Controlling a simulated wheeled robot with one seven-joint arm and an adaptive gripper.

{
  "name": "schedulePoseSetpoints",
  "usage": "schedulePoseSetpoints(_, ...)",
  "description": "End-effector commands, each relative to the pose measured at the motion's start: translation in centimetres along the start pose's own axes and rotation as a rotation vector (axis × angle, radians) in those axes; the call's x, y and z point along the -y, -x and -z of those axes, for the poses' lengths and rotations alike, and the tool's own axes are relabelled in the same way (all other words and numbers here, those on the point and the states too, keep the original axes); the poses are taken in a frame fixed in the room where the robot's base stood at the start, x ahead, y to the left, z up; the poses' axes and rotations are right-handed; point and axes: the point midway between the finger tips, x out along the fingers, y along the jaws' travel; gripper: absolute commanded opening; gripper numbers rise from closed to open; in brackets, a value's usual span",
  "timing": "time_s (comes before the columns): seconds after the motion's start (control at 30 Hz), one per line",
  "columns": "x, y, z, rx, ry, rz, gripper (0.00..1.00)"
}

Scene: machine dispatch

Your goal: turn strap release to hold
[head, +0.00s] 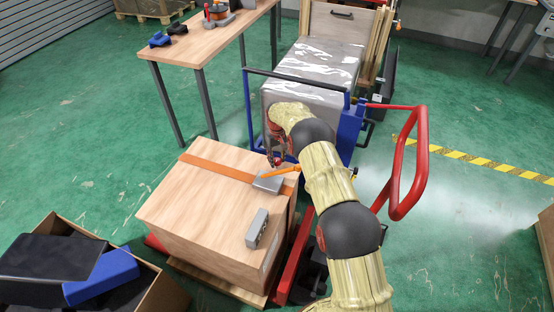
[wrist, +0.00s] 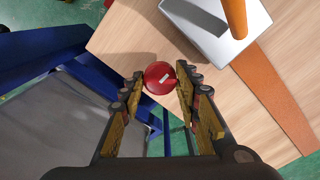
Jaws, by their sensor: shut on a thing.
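The strap release is a grey metal block (head: 268,183) with an orange lever (head: 285,172), set on the orange strap (head: 215,168) across a wooden crate. In the wrist view the block (wrist: 208,30) and lever (wrist: 235,15) are at the upper right, and the strap (wrist: 275,105) runs below them. My gripper (head: 276,161) is at the crate's far edge, beside the block. In the wrist view its fingertips (wrist: 160,80) are closed on both sides of a round red knob (wrist: 160,77) with a white mark. How the knob joins the lever is hidden.
The crate (head: 180,205) stands on a red pallet truck with a red handle (head: 418,165). A grey wrapped load (head: 320,65) in a blue frame (head: 247,110) is close behind. A grey box (head: 257,228) sits on the crate. An open carton (head: 165,290) is lower left.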

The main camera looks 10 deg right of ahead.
Motion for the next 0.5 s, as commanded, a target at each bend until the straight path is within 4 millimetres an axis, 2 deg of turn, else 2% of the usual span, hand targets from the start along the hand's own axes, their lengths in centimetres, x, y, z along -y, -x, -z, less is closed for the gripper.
schedulePoseSetpoints(0.33, 0.01, 0.02, 0.03, -0.001, 0.000, 0.000, 0.51)
schedulePoseSetpoints(0.5, 0.00, 0.01, 0.01, 0.000, 0.000, 0.000, 0.51)
